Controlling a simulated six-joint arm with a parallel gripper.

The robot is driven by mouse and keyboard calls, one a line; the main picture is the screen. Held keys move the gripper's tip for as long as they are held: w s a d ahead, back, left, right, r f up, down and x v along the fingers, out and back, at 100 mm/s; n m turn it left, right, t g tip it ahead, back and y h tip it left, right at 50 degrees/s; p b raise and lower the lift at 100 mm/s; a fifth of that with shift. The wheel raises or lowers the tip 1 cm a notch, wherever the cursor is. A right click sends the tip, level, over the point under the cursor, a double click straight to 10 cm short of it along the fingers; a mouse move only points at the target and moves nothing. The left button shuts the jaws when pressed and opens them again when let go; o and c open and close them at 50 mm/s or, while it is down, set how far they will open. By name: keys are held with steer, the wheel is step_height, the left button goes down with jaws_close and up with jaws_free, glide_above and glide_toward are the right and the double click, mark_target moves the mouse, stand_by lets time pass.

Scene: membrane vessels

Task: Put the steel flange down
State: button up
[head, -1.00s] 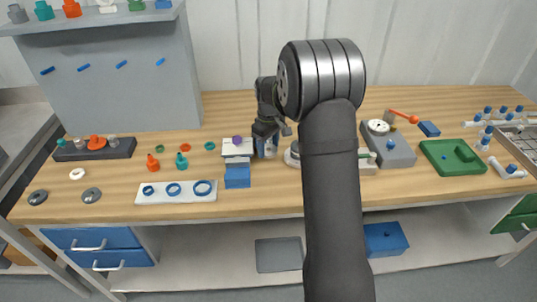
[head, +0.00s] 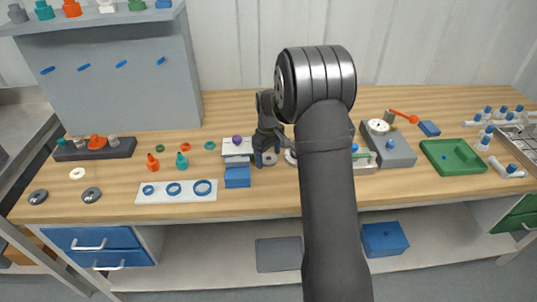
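My gripper (head: 266,154) is low over the table in the head view, just right of the blue block stand, fingers pointing down. A small grey round piece, seemingly the steel flange (head: 270,159), is between or right at its fingertips, close to the tabletop. The fingers partly cover it, and I cannot tell whether they grip it or stand apart from it. Two other grey ring-shaped discs lie flat at the table's left front, one at the far left (head: 38,197) and one nearer the white plate (head: 91,195).
A blue block stand (head: 237,177) with a purple knob is close left of my gripper. A white plate with blue rings (head: 150,197) lies further left. A pale round piece (head: 290,157) is just right, partly behind my arm. The wood in front of the gripper is clear.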

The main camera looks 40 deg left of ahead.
step_height(320, 180, up, 12)
steer(key=shift+r, duration=0.15)
stand_by(0.4)
step_height(320, 180, down, 12)
steer(key=shift+f, duration=0.1)
steer(key=shift+r, duration=1.9)
steer(key=shift+f, duration=0.1)
